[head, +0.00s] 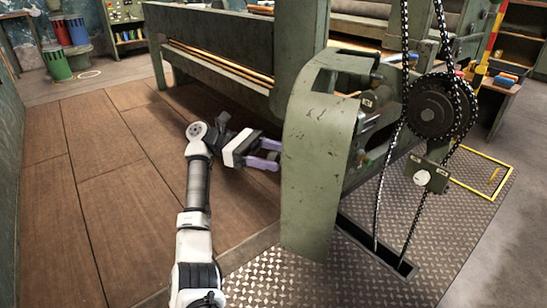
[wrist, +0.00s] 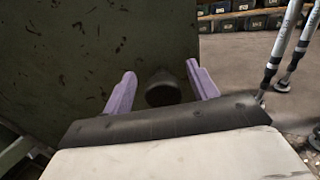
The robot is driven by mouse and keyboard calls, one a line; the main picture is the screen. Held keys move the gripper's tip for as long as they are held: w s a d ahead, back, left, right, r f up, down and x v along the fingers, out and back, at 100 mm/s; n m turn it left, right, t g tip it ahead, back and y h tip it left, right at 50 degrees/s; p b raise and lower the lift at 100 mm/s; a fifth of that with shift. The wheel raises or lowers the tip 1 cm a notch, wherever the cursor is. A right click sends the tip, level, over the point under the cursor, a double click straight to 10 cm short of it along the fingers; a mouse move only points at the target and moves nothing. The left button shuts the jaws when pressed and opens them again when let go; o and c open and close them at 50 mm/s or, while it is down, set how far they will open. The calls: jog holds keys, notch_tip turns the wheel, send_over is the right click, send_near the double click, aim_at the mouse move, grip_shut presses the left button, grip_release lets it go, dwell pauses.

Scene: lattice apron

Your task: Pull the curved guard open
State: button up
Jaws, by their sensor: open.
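The curved guard (head: 318,150) is a worn green sheet that arches over the end of the green machine and hangs down to the floor plate. My gripper (head: 272,153) is at its left side, with two purple fingers pointing right towards it. In the wrist view, a dark round knob (wrist: 163,92) stands between the open fingers (wrist: 162,72), in front of a scratched green panel (wrist: 70,50) that looks like the guard. Contact between the fingers and the knob cannot be made out. In the head view the knob is hidden.
A chain wheel (head: 440,106) with hanging chains stands right of the guard, above a floor slot (head: 375,248). The machine's long green beam (head: 215,75) runs behind my gripper. The wooden platform (head: 110,160) at left is clear. Tread plate (head: 290,285) covers the front floor.

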notch_tip(320, 180, up, 19)
jog(key=p, duration=0.4)
jog(key=shift+p, duration=0.3)
